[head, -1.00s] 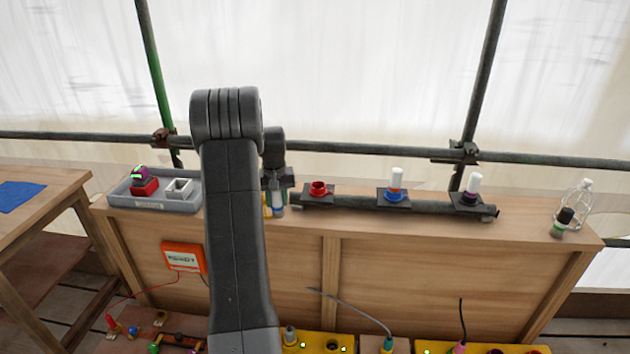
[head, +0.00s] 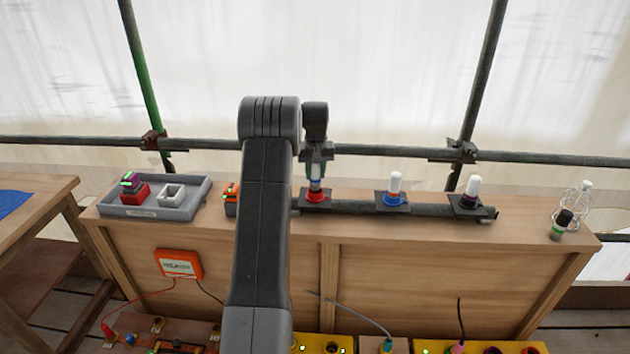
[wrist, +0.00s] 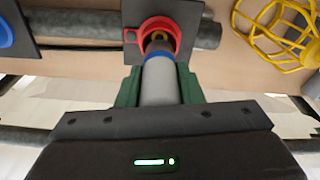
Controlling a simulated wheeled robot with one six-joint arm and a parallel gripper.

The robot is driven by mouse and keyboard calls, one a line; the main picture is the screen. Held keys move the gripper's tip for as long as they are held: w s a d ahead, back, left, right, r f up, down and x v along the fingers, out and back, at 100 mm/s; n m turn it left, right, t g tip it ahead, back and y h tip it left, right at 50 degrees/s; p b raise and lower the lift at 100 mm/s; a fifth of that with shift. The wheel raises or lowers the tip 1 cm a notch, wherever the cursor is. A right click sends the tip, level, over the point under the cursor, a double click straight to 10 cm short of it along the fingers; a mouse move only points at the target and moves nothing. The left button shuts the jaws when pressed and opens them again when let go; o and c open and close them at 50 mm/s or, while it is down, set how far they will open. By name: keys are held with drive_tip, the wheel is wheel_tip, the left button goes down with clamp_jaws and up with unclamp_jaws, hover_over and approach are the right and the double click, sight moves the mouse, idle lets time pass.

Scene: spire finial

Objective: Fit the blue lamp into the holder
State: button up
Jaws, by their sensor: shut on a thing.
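My gripper (head: 316,158) points down above the red holder (head: 315,198) at the left of the dark rail. Its green fingers, seen in the wrist view (wrist: 159,92), are shut on the blue lamp (wrist: 160,82), a pale cylinder with a blue band and a brownish tip. The lamp (head: 316,183) looks about upright in the head view. In the wrist view its tip overlaps the opening of the red holder (wrist: 134,36). I cannot tell how deep it sits or whether it touches.
A blue holder (head: 396,200) and a dark holder (head: 467,202), each with a white-topped lamp, stand to the right on the rail (head: 430,207). A yellow wire cage (wrist: 262,22) lies near the red holder. A grey tray (head: 203,195) is at the left.

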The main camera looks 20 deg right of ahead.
sight(315, 180)
wheel_tip(315, 180, down, 4)
drive_tip(key=shift+r+p, duration=0.2)
drive_tip(key=shift+p, duration=0.15)
drive_tip(key=shift+c, duration=0.3)
drive_tip(key=o, duration=1.1)
drive_tip(key=shift+c, duration=0.2)
drive_tip(key=r, duration=0.4)
drive_tip(key=s+r+b, duration=0.1)
drive_tip(key=r, duration=0.7)
drive_tip(key=shift+s+a+b, duration=0.2)
drive_tip(key=shift+s+b, duration=0.05)
drive_tip(key=shift+b, duration=0.1)
drive_tip(key=shift+f, duration=0.15)
drive_tip(key=f, duration=0.3)
drive_tip(key=w+f+p, duration=0.1)
drive_tip(key=f, duration=0.7)
drive_tip(key=shift+w+d+f+p, duration=0.15)
drive_tip(key=shift+w+f+p, duration=0.05)
drive_tip(key=shift+p, duration=0.2)
wheel_tip(315, 180, up, 4)
drive_tip(key=shift+f+b, duration=0.2)
drive_tip(key=shift+b, duration=0.35)
drive_tip(key=shift+r, duration=0.8)
